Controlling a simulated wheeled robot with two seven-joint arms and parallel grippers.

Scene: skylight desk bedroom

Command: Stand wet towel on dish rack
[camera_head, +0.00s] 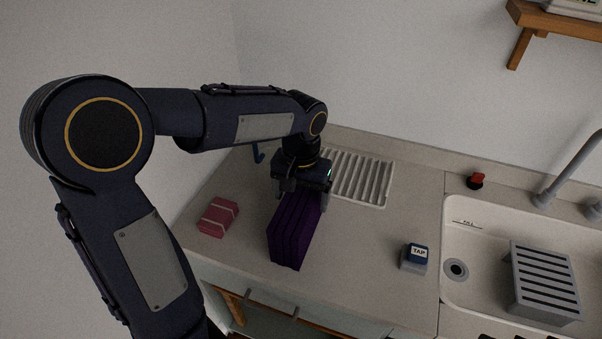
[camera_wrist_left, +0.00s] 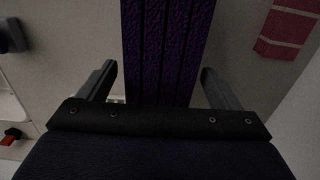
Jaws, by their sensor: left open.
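The towel, a dark purple folded block (camera_head: 291,235), stands on the counter below my left gripper. My left gripper (camera_head: 304,194) is open at the towel's far end. In the left wrist view the ribbed purple towel (camera_wrist_left: 162,45) runs between the two spread fingers of the gripper (camera_wrist_left: 160,78), with a gap on each side. A grey slatted rack (camera_head: 541,281) sits in the sink at the right. A white ribbed drying tray (camera_head: 362,178) lies on the counter behind the gripper, partly hidden by it. I cannot tell which one is the dish rack. My right gripper is not in view.
A pinkish-red banded block (camera_head: 218,217) lies left of the towel. A small blue and grey box marked TAP (camera_head: 414,257) stands near the sink (camera_head: 467,216). A red and black knob (camera_head: 475,181) is behind the sink. The counter between towel and TAP box is clear.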

